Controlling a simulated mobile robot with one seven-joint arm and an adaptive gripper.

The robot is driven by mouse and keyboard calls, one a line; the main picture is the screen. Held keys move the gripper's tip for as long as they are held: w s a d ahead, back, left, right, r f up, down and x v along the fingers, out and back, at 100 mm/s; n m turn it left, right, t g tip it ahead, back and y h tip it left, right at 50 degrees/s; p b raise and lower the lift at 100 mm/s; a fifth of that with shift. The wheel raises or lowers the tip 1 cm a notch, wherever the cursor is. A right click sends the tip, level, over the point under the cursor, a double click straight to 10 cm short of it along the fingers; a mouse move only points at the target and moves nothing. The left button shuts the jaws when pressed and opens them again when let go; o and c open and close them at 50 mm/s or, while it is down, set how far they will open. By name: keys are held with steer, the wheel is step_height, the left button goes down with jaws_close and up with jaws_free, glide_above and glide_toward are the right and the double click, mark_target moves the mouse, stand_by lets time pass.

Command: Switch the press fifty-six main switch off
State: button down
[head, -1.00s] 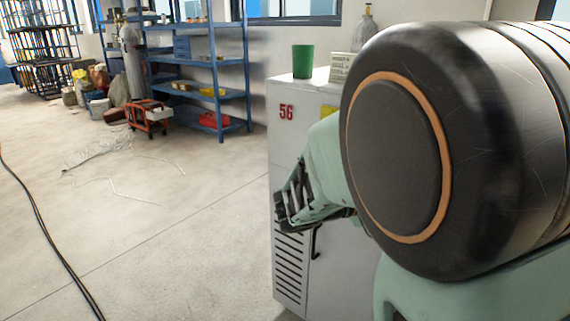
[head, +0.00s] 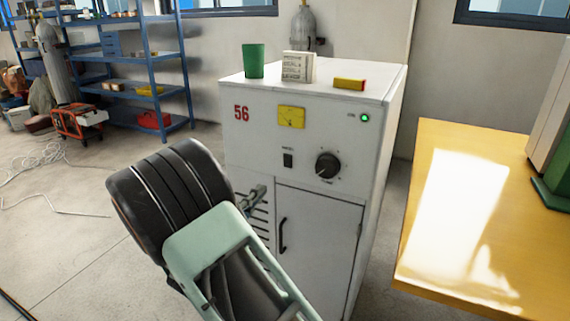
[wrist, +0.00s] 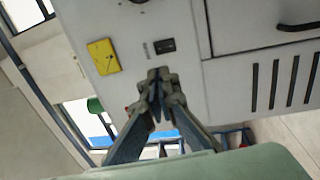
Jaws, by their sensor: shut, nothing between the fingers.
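The white press cabinet (head: 345,210) bears a red "56". Its front panel has a small black rocker switch (head: 288,160) below a yellow meter (head: 291,117). A black rotary knob (head: 328,165) is to its right, and a green lamp (head: 365,118) is lit above. My gripper (head: 262,189) is shut and empty, in front of the panel, below and left of the switch in the head view. In the wrist view the closed fingertips (wrist: 158,76) lie just below the dark switch (wrist: 164,46). I cannot tell whether they touch the panel. The switch's position is too small to read.
A green cup (head: 253,61), a white card block (head: 297,66) and a red-yellow object (head: 349,83) stand on the cabinet top. A yellow-edged table (head: 440,140) is at right. A blue shelf (head: 155,55) stands back left.

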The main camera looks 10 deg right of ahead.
mark_target(286, 158)
stand_by(0.3)
steer(key=b+x, duration=0.1)
steer(key=x, duration=1.2)
steer(key=shift+w+d, duration=0.2)
steer(key=shift+w, duration=0.15)
steer(key=shift+w+r, duration=0.1)
steer(key=shift+w+d+b, duration=0.1)
steer(key=shift+d+b, duration=0.05)
steer(key=shift+b, duration=0.3)
steer(key=shift+w+d+b, duration=0.15)
steer(key=shift+b, duration=0.3)
steer(key=shift+r, duration=0.2)
